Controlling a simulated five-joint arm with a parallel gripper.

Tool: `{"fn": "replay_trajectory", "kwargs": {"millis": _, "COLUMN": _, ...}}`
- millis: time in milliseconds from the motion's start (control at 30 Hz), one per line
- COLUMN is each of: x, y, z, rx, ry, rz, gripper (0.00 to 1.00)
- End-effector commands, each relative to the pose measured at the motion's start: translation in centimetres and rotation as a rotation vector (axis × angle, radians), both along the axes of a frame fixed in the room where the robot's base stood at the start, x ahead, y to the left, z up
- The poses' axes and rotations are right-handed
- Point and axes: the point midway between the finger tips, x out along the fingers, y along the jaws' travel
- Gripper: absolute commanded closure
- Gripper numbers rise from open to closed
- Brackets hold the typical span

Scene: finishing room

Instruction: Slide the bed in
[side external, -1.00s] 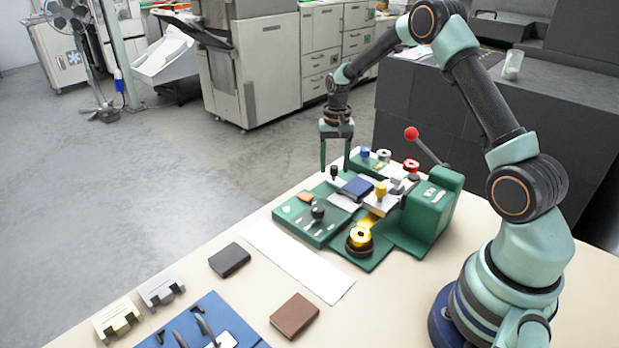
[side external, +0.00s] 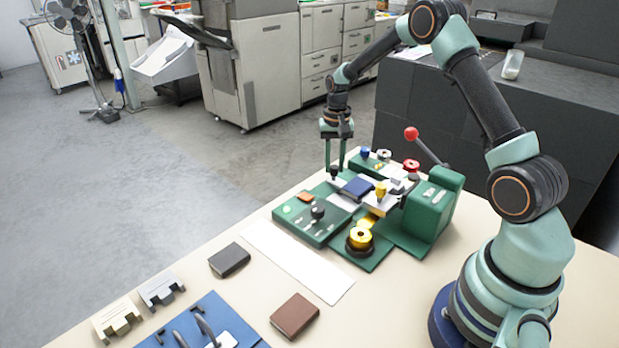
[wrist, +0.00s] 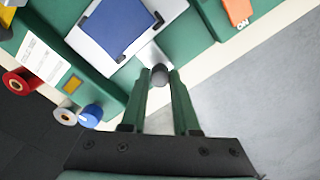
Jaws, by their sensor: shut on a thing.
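The bed, a pale plate (wrist: 88,42), lies on the green machine and carries a blue book (wrist: 120,25). In the side view the book (side external: 357,188) lies flat on it, beside the machine's press part. A dark round knob (wrist: 159,75) stands at the bed's edge nearest my gripper. My gripper (side external: 334,172) points straight down at the machine's far left edge, its two green fingers shut on the knob. In the wrist view the fingertips (wrist: 160,77) sit on both sides of the knob. How the knob joins the bed is partly hidden.
The green press housing (side external: 431,212) with a red-balled lever (side external: 411,134) stands right of the bed. Spools of foil sit behind and a gold roll (side external: 360,239) in front. A black book (side external: 229,260) and a brown book (side external: 295,316) lie on the table.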

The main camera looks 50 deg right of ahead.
Motion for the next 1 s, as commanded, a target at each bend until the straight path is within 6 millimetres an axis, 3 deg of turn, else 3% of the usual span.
{"fn": "replay_trajectory", "kwargs": {"millis": 833, "x": 0.0, "y": 0.0, "z": 0.1, "rx": -0.001, "ry": -0.002, "rz": 0.000, "gripper": 1.00}}
{"fn": "replay_trajectory", "kwargs": {"millis": 1000, "x": -1.1, "y": -0.1, "z": 0.2, "rx": -0.001, "ry": -0.001, "rz": -0.001, "gripper": 1.00}}
